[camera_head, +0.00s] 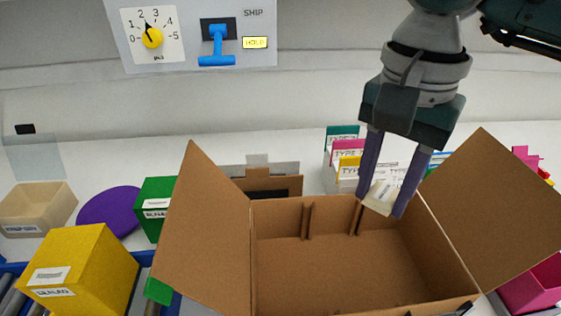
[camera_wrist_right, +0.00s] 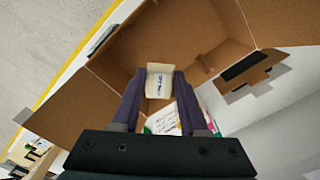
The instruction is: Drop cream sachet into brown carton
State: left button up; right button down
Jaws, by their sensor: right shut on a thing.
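The cream sachet (camera_head: 380,197) is small and pale with a printed label. My right gripper (camera_head: 383,208) is shut on it, with the sachet between the fingertips. The sachet also shows in the right wrist view (camera_wrist_right: 160,82) between the dark fingers (camera_wrist_right: 158,92). The brown carton (camera_head: 330,228) stands open with its side flaps spread out, and its visible inside looks empty apart from small upright ribs. In the head view the sachet appears over the carton's back right part, near the rim. I cannot tell its exact height. My left gripper is not in view.
A yellow box (camera_head: 95,265), a green box (camera_head: 155,193), a purple disc (camera_head: 108,211) and a beige bin (camera_head: 40,205) stand left of the carton. A card file (camera_head: 345,160) stands behind it, a pink bin (camera_head: 535,285) at right.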

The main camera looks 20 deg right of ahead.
notch_tip(320, 180, down, 5)
jog(key=b, duration=0.3)
jog(key=shift+c, duration=1.8)
grip_release()
notch_tip(320, 180, up, 10)
jog(key=shift+f+b, duration=0.1)
jog(key=shift+b, duration=0.25)
